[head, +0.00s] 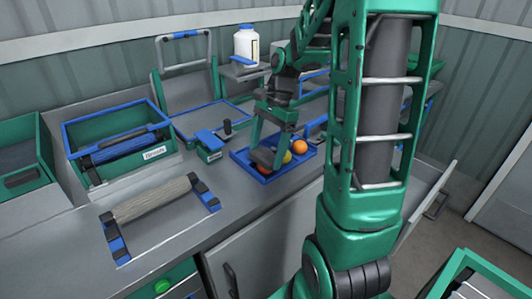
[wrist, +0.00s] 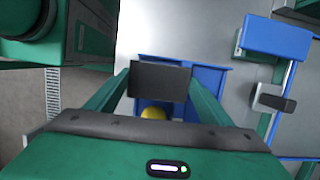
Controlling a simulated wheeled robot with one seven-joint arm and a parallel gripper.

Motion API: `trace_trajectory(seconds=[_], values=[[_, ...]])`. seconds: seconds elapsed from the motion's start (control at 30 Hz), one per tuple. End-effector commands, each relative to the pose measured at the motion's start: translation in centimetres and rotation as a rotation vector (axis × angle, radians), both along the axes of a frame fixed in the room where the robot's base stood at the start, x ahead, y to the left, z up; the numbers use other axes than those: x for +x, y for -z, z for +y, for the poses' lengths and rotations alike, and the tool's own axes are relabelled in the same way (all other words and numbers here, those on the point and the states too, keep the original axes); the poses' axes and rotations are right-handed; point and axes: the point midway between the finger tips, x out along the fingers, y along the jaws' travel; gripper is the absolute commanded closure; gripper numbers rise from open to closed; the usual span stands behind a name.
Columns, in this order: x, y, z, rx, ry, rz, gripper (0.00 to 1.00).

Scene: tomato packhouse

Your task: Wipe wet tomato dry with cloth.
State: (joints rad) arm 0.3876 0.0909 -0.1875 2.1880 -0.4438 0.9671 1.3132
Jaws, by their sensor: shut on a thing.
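My gripper (head: 264,150) is low over a small blue tray (head: 306,163) on the counter. It is shut on a dark grey, flat block-like thing, likely the folded cloth (wrist: 159,80), which fills the gap between the fingers in the wrist view. A red tomato (head: 264,170) lies in the tray just under the gripper and is partly hidden. I cannot tell whether the cloth touches it. A yellow tomato (head: 287,157) and an orange tomato (head: 299,147) lie to its right. The yellow one also shows partly in the wrist view (wrist: 152,113). Wetness is not visible.
A roller with a beige cover (head: 153,198) lies on the counter at left. A green and blue labelled bin (head: 148,154) stands behind it. A blue-topped device (head: 209,141) stands just left of the tray. A white bottle (head: 246,45) stands at the back.

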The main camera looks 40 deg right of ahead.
Motion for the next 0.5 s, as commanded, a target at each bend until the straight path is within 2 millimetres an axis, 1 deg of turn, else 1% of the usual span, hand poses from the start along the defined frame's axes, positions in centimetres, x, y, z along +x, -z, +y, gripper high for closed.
trace_trajectory(seconds=[0.5], values=[[2.2, 0.0, 0.1, -0.001, 0.0, 0.0, 0.47]])
